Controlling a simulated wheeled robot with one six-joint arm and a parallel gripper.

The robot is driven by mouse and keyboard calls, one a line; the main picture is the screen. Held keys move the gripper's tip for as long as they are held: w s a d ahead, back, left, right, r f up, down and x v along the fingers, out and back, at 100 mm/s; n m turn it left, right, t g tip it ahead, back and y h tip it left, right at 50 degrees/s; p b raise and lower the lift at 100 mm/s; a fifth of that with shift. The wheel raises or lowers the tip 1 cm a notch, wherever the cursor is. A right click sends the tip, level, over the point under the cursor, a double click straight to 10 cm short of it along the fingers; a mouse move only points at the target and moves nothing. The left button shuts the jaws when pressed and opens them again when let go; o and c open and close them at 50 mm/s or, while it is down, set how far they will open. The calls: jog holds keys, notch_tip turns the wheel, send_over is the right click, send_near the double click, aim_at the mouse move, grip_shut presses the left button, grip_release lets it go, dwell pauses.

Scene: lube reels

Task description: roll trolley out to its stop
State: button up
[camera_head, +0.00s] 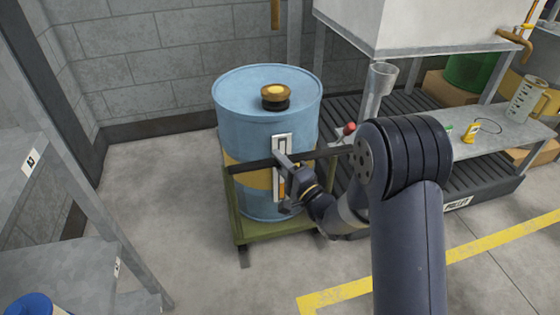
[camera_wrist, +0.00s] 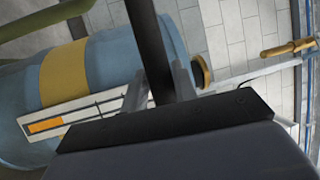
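The trolley (camera_head: 287,226) is a low olive-green platform carrying a blue drum (camera_head: 240,120) with a yellow band and a brown-and-yellow cap. A dark handle bar (camera_head: 323,153) runs across the drum's front; it also shows in the wrist view (camera_wrist: 148,38). My gripper (camera_head: 283,180) is at this bar, in front of the drum's white label. In the wrist view, the fingers of my gripper (camera_wrist: 160,85) lie close against both sides of the bar, with no clear gap. The fingertips are partly hidden in the head view. No stop can be made out.
A grey bench (camera_head: 500,135) with a jug (camera_head: 525,97) and small items stands at right over a dark slatted pallet (camera_head: 395,95). Grey shelving (camera_head: 75,265) stands at left. A yellow floor line (camera_head: 470,248) crosses the front right. Bare floor lies left and in front of the trolley.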

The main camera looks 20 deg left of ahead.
jog(key=o, duration=0.4)
jog(key=shift+r, duration=0.1)
jog(key=p+v, duration=0.2)
jog(key=v, duration=0.9)
jog(key=shift+a, duration=0.1)
jog(key=b+x, duration=0.2)
jog(key=x, duration=0.8)
jog(key=shift+w+a+r, duration=0.15)
jog(key=shift+w+a, duration=0.2)
jog(key=shift+w, duration=0.05)
jog(key=shift+w+a, duration=0.1)
jog(key=shift+w, duration=0.1)
